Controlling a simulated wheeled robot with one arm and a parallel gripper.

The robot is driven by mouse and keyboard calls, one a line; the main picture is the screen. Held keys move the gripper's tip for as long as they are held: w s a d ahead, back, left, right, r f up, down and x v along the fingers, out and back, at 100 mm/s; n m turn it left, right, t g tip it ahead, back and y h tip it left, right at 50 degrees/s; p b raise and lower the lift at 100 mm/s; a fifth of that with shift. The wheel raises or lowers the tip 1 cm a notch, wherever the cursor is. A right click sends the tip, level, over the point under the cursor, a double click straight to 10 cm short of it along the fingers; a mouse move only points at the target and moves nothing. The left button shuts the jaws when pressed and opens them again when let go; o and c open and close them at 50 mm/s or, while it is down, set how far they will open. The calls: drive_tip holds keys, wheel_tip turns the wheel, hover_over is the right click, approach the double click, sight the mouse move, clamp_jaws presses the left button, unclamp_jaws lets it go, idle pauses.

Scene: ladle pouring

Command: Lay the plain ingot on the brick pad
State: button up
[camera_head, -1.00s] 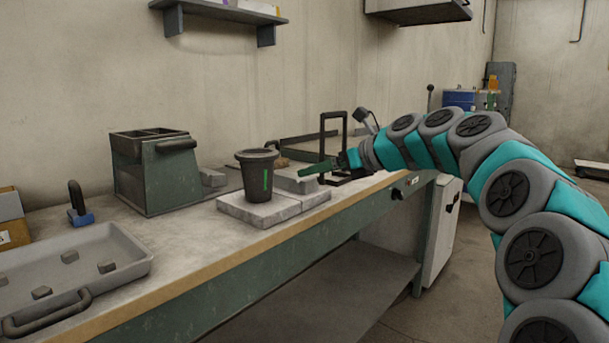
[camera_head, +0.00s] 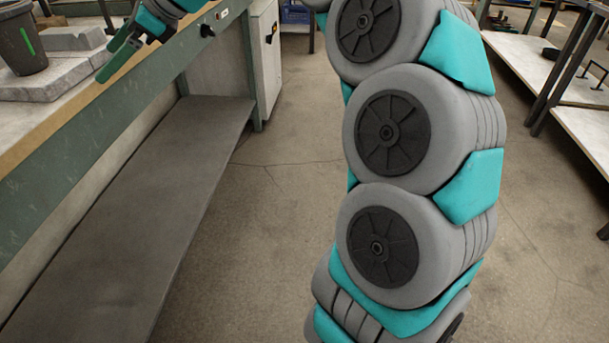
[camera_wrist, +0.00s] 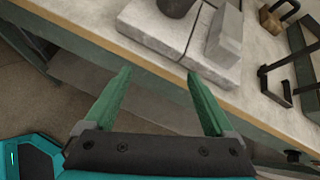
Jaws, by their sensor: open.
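A plain grey ingot-shaped block (camera_head: 75,38) lies on the right part of the pale brick pad (camera_head: 42,86) on the workbench. In the wrist view the block (camera_wrist: 226,36) rests on the right slab of the pad (camera_wrist: 155,28). My gripper (camera_head: 112,58) is at the bench's front edge, just right of the pad. In the wrist view its green fingers (camera_wrist: 160,73) are spread wide with nothing between them, short of the pad and block.
A dark crucible (camera_head: 22,42) with a green stripe stands on the pad's left slab. A black frame (camera_wrist: 291,68) stands right of the pad, beside a brown and dark handled object (camera_wrist: 272,18). A lower shelf (camera_head: 140,190) runs under the bench; open floor lies right.

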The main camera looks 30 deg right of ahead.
drive_tip(key=s+d+f+n+g+h, duration=0.2)
drive_tip(key=s+f+n, duration=0.5)
drive_tip(key=s, duration=0.6)
drive_tip(key=s+d+f+n+g+h, duration=0.3)
drive_tip(key=s+d+f+n, duration=0.3)
drive_tip(key=s+f, duration=0.6)
drive_tip(key=s+d+f+n+g+h, duration=0.2)
drive_tip(key=s+d+f+n+h, duration=0.2)
drive_tip(key=s+f, duration=0.5)
drive_tip(key=s+d+n, duration=0.2)
drive_tip(key=s+n, duration=0.1)
drive_tip(key=s, duration=0.2)
drive_tip(key=shift+f+n, duration=0.3)
drive_tip(key=shift+f, duration=0.05)
